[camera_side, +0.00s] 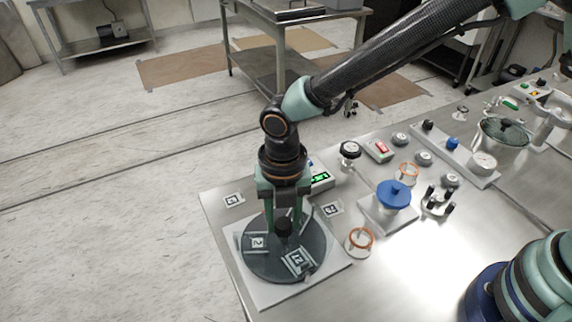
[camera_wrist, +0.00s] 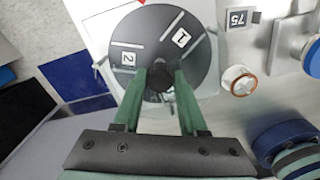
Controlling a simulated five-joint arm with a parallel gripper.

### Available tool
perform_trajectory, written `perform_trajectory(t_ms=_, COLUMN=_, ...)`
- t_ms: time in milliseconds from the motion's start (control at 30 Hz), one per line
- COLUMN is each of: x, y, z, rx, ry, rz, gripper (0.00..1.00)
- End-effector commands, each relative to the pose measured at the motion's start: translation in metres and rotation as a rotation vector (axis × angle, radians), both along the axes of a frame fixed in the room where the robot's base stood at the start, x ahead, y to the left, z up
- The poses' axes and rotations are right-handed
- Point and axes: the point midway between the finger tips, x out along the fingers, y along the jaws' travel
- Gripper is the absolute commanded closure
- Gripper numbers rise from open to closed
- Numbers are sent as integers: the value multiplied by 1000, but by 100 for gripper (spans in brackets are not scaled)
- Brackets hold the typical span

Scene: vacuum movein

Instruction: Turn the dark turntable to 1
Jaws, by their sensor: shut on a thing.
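The dark turntable (camera_side: 262,268) is a round disc on a pale square base near the table's front-left corner. Its white number tiles show in the wrist view: tile 1 (camera_wrist: 181,39) at upper right and tile 2 (camera_wrist: 128,59) at left. A red mark (camera_wrist: 140,2) lies on the pale base at the top edge of the wrist view, between the directions of the two tiles. My gripper (camera_side: 283,213) points down over the disc. Its fingers are shut on the dark centre knob (camera_wrist: 157,78), which also shows in the side view (camera_side: 283,228).
An orange-rimmed ring (camera_side: 360,240) stands just right of the base. A blue-topped knob (camera_side: 394,193) is farther right. Marker tags and several other fixtures fill the table's back and right.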

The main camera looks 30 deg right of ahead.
Motion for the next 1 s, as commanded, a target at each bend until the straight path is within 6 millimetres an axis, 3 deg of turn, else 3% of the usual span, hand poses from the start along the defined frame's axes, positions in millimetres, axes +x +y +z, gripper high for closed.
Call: perform_trajectory(t_ms=1000, x=0, y=1, z=2, rx=0, ry=0, rz=508, gripper=100)
